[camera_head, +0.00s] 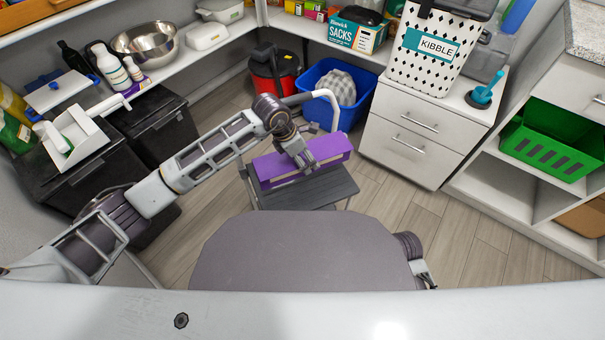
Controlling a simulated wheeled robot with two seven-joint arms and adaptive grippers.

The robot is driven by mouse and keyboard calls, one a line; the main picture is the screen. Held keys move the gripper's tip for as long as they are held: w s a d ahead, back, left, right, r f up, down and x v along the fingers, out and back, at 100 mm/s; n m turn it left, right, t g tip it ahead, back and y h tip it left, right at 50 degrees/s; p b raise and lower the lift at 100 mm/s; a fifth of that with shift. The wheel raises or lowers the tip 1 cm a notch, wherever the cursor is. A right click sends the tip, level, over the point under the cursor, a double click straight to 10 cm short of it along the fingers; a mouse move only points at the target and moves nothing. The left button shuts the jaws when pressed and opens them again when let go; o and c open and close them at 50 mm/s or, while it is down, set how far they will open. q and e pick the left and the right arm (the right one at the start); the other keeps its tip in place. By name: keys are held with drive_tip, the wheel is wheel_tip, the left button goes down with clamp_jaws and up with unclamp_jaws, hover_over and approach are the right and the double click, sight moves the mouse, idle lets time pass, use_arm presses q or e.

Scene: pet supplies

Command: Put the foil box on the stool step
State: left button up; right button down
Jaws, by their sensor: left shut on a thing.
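The foil box (333,150) is long and purple, and lies level over the back part of the stool. The stool step (315,192) is a dark grey flat board, bare along its front part. My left gripper (304,163) reaches in from the left and is shut on the foil box near its middle, covering part of it. I cannot tell whether the box touches the stool or hangs just above it. My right gripper (424,276) shows only in part at the lower right of my body, away from the stool, and its fingers are unclear.
The stool's white rail (333,108) rises behind the box. A blue bin (322,78) and a red bucket (274,70) stand behind. White drawers (411,145) stand to the right, black bins (160,125) to the left. Floor (400,215) is open at right.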

use_arm(q)
wheel_tip(320, 180, down, 5)
drive_tip(key=shift+r+b, duration=0.2)
drive_tip(key=shift+b, duration=0.5)
drive_tip(key=shift+f, duration=0.15)
use_arm(e)
drive_tip(key=f, duration=0.3)
drive_tip(key=shift+w+a+f+t, duration=0.1)
drive_tip(key=shift+a+f+t, duration=0.15)
drive_tip(key=shift+a+t, duration=0.15)
use_arm(q)
drive_tip(key=shift+f, duration=0.5)
drive_tip(key=shift+f+b, duration=0.55)
drive_tip(key=shift+f, duration=0.85)
use_arm(e)
drive_tip(key=shift+a+f+m+y, duration=0.2)
drive_tip(key=shift+f+m+y, duration=0.15)
drive_tip(key=shift+f, duration=1)
use_arm(q)
drive_tip(key=shift+f, duration=0.1)
use_arm(e)
drive_tip(key=shift+w, duration=0.1)
use_arm(q)
drive_tip(key=o, duration=1.3)
drive_tip(key=shift+c, duration=0.2)
use_arm(e)
drive_tip(key=shift+f, duration=0.15)
